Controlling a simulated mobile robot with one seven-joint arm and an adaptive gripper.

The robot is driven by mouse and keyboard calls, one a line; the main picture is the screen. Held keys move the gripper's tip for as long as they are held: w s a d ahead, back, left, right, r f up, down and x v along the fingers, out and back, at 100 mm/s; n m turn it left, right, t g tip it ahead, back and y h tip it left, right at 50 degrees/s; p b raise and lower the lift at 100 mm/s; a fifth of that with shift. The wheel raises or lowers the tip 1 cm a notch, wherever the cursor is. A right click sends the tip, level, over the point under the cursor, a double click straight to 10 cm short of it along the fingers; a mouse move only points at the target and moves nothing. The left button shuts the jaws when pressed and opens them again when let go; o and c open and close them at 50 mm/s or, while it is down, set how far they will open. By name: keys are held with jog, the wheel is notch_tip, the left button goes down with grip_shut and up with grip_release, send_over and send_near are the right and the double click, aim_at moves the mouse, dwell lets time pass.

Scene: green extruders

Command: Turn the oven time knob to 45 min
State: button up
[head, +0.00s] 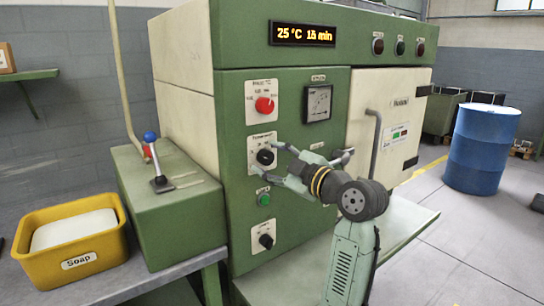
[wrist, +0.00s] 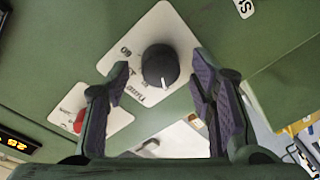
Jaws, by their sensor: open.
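The oven's green front panel carries a red knob (head: 265,105) at the top, a middle black knob (head: 266,156) and a lower black knob (head: 266,241), each on a white plate. The display (head: 303,35) seems to read 25 °C and 15 min. My gripper (head: 268,163) is open at the middle knob. In the wrist view, that black knob (wrist: 160,66) shows between the spread fingers (wrist: 160,70), with a gap on each side. Its white pointer mark is visible.
A green button (head: 264,200) sits just below my gripper. A square gauge (head: 318,103) and the cream door with its handle (head: 374,140) are to the right. A lever (head: 157,165) and a yellow soap bin (head: 72,250) stand left. A blue barrel (head: 481,150) is farther right.

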jog(key=shift+c, duration=0.5)
jog(key=c, duration=1.1)
